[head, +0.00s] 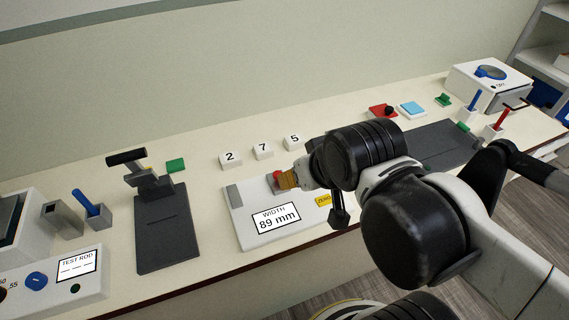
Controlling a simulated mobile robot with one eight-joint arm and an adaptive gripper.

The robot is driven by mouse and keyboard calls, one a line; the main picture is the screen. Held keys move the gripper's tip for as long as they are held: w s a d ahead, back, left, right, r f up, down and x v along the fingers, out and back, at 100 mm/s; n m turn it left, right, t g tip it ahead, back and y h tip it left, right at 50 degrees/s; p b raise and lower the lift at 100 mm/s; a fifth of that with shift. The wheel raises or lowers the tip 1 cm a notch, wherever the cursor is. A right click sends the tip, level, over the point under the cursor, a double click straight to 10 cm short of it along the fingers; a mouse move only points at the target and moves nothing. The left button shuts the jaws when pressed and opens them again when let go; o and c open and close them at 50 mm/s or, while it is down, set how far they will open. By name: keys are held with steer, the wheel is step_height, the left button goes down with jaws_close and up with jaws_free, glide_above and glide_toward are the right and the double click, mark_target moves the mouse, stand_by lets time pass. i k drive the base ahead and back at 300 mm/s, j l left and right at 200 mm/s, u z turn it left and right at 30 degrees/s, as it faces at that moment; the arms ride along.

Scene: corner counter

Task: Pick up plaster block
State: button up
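I cannot tell for sure which thing is the plaster block. Small white blocks marked 2 (230,158), 7 (262,150) and 5 (294,141) stand in a row on the counter. A white width gauge (245,235) lies in front of them, its display reading 89 mm, with a grey jaw (235,196) at its left end. My gripper (290,180) is low over the gauge's back right part, beside a small red piece (278,177). An orange-tan part shows at its tip. My own arm hides most of the gripper, so its opening and any grasp are unclear.
Left on the counter (190,208) are a dark stand with a black lever (145,175), a blue-handled holder (92,211) and a test rod panel (75,270).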

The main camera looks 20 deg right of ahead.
mark_target(296, 141)
steer(key=i+j+z, duration=0.1)
steer(key=j+z, duration=0.25)
steer(key=j, duration=0.3)
steer(key=j+z, duration=0.4)
steer(key=j, duration=0.25)
